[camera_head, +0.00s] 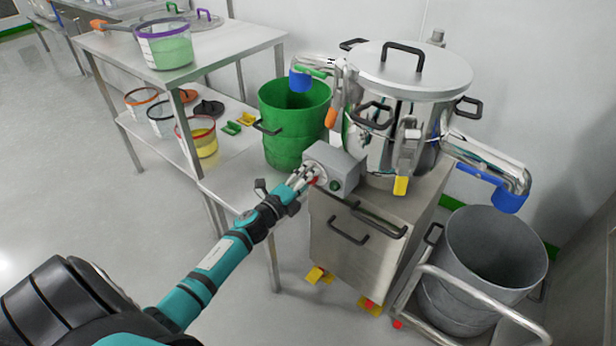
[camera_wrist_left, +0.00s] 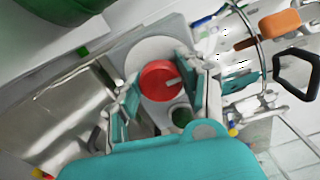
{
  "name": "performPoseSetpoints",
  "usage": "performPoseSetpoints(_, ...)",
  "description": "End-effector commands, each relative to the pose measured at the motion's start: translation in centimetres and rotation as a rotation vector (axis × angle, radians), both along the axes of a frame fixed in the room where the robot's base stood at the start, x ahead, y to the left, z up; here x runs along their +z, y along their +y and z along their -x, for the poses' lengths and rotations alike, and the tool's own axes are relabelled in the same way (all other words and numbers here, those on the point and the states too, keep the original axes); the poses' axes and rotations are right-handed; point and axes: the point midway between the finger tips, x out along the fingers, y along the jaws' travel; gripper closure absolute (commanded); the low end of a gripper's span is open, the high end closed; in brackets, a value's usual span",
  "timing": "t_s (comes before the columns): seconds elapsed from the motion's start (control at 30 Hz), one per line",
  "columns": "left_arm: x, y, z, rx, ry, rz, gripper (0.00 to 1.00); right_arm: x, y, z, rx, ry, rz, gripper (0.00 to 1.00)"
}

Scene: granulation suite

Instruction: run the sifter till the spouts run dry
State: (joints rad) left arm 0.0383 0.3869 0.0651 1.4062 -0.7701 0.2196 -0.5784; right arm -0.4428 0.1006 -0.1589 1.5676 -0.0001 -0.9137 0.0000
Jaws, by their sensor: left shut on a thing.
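The sifter (camera_head: 395,120) is a steel drum with a lid, standing on a steel cabinet (camera_head: 345,250). A grey control box (camera_head: 340,160) sits at its near left corner. My left gripper (camera_head: 306,178) is at the box's face, shut on a red rotary knob (camera_wrist_left: 158,80), with a finger on either side. A green button (camera_wrist_left: 181,115) is beside the knob. The left spout's blue end (camera_head: 301,79) is over a green bucket (camera_head: 293,150). The right spout's blue end (camera_head: 510,199) is above a grey bin (camera_head: 465,310). Any flow is not visible. My right gripper is out of view.
A steel table (camera_head: 235,42) at left holds a purple-rimmed tub (camera_head: 165,47) of green material; several tubs stand on its lower shelf. A wheeled frame (camera_head: 455,285) carries the grey bin. The floor at left is clear.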

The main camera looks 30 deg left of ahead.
Motion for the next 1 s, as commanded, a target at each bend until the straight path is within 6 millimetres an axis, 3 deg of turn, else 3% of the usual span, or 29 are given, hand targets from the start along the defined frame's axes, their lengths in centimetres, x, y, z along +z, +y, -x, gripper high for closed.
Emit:
performPoseSetpoints(0.47,0.06,0.16,-0.02,0.003,0.001,0.013,0.92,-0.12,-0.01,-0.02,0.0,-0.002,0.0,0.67)
performPoseSetpoints(0.5,0.05,0.15,-0.02,0.003,0.001,0.013,0.55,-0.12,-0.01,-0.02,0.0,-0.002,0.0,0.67)
performPoseSetpoints(0.63,0.04,0.11,-0.02,0.002,0.001,0.012,0.38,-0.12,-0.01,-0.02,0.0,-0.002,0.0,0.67)
performPoseSetpoints(1.0,-0.13,0.08,0.56,0.0,0.003,0.011,0.35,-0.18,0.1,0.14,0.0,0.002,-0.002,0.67)
